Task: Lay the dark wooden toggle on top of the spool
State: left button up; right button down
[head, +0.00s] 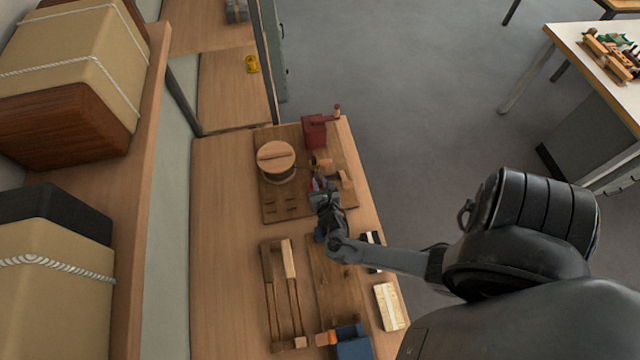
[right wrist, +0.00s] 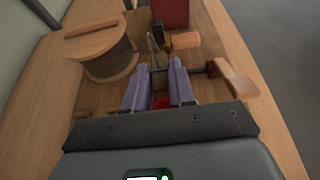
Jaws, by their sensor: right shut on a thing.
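The spool (head: 276,166) is a pale wooden drum standing on a brown board, and it also shows in the right wrist view (right wrist: 108,62). A dark wooden bar, which looks like the toggle (head: 273,155), lies flat across its top; it also shows in the right wrist view (right wrist: 92,28). My right gripper (head: 318,186) is low over the board, right of and nearer than the spool, and apart from it. In the right wrist view its purple fingers (right wrist: 158,76) are shut on a small dark piece, mostly hidden between them. My left gripper is out of view.
The board (head: 272,211) also carries a dark red block (head: 315,132) and a wooden handle (right wrist: 232,80). Nearer are a two-legged wooden tool (head: 280,268), a blue box (head: 353,344) and a pale block (head: 390,306). A shelf with wrapped boxes runs along the left.

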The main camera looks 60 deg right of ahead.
jog(key=shift+f, duration=0.25)
jog(key=shift+f, duration=0.45)
jog(key=shift+f, duration=0.3)
dwell(0.8)
jog(key=c, duration=0.9)
grip_release()
jog(key=shift+o, duration=0.2)
jog(key=v, duration=1.1)
jog(key=shift+p, duration=0.4)
